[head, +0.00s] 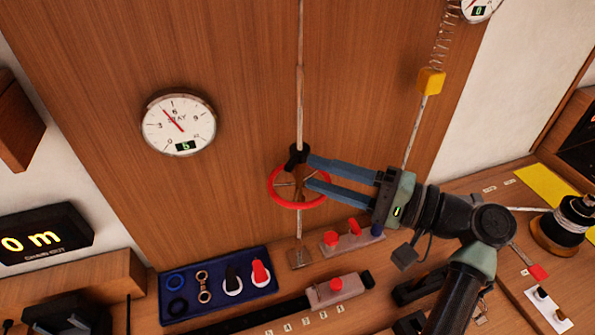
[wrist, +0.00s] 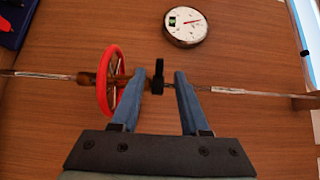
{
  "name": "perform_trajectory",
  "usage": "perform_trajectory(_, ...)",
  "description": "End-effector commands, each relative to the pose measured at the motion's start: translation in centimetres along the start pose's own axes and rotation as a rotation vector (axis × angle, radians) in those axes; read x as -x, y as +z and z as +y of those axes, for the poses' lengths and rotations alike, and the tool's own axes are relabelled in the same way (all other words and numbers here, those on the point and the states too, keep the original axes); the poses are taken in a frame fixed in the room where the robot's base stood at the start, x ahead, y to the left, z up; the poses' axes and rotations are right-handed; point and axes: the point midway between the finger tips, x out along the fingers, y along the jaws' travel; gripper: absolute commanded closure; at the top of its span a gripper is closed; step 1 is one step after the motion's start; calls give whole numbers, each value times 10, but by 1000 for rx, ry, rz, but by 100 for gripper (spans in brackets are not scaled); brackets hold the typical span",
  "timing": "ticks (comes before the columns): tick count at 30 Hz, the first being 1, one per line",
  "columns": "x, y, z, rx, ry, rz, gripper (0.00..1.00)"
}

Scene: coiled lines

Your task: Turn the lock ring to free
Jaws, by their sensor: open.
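A vertical line carries a red handwheel (head: 271,190) in front of the wooden panel. Just above it on the same line is a small black ring with a projecting lug (head: 297,154), which looks like the lock ring. My gripper (head: 309,172) reaches in from the right with its two blue fingers apart. In the wrist view, the black ring (wrist: 158,77) shows between the open fingertips (wrist: 159,73), with a gap on each side. The red wheel (wrist: 104,80) is beside the left finger; whether they touch is unclear. Any marking on the ring is too small to read.
A STAY dial (head: 180,124) reading 5 hangs left on the panel; it also shows in the wrist view (wrist: 187,22). A blue tray (head: 219,306) of small parts lies below. Red-knobbed blocks (head: 337,290) stand on the bench. A yellow block (head: 431,81) hangs on another line at right.

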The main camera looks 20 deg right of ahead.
Motion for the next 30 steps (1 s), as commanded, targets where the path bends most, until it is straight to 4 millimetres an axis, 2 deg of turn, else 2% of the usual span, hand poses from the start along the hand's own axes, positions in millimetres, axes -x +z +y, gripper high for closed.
perform_trajectory(1,13,-1,3,2,-1,5,55)
perform_trajectory(6,46,-1,2,2,-1,3,55)
perform_trajectory(12,68,0,0,1,0,0,55)
perform_trajectory(30,71,0,0,0,0,-1,55)
